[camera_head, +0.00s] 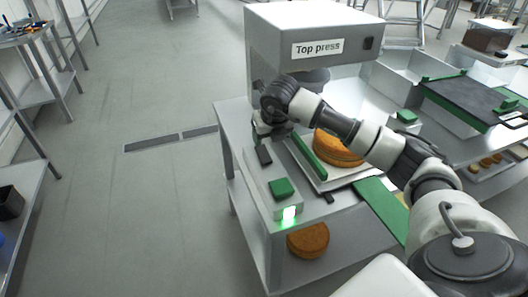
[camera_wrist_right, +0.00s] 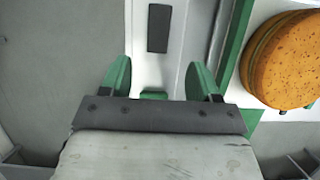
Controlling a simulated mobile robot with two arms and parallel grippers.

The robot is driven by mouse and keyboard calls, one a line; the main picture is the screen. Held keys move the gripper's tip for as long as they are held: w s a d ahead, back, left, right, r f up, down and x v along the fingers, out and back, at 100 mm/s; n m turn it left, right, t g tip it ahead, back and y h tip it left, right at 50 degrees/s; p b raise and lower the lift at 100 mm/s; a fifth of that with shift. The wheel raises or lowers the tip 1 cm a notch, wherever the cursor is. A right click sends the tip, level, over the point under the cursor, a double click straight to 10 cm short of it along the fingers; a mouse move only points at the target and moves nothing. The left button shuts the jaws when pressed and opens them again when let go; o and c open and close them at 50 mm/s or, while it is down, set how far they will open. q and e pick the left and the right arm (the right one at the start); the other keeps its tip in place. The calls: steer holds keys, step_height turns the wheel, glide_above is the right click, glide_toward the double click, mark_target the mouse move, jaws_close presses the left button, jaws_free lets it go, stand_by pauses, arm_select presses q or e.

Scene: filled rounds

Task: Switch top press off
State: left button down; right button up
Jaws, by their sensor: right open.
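The top press (camera_head: 274,30) is a grey-white machine with a "Top press" label on its front and a small dark switch-like part (camera_head: 368,43) at the label's right. Below it, a pale control strip (camera_head: 262,180) carries a dark pad (camera_head: 264,155), a green block (camera_head: 281,188) and a bright green lamp (camera_head: 289,214) at its near end. My right gripper (camera_head: 262,130) is open and empty over the strip's far part. In the right wrist view its green fingers (camera_wrist_right: 160,78) straddle the strip, with a dark pad (camera_wrist_right: 159,28) ahead. Contact cannot be told. My left gripper is out of view.
An orange-brown round (camera_head: 338,148) lies on a pale tray right of the strip, partly behind my right arm; it also shows in the wrist view (camera_wrist_right: 285,60). Another round (camera_head: 307,241) is on the lower shelf. Open floor (camera_head: 150,200) lies left.

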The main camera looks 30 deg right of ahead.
mark_target(263, 152)
steer(key=x, duration=0.9)
steer(key=shift+w+a+f+p, duration=0.1)
steer(key=shift+f+p, duration=0.2)
steer(key=shift+p, duration=0.1)
steer(key=c, duration=0.9)
steer(key=shift+w+r+g, duration=0.15)
steer(key=shift+w+g, duration=0.05)
steer(key=shift+g, duration=0.4)
steer(key=shift+c, duration=0.2)
steer(key=shift+w+g+y, duration=0.2)
steer(key=shift+g+y, duration=0.3)
steer(key=shift+g, duration=0.9)
steer(key=o, duration=0.9)
steer(key=shift+o, duration=0.2)
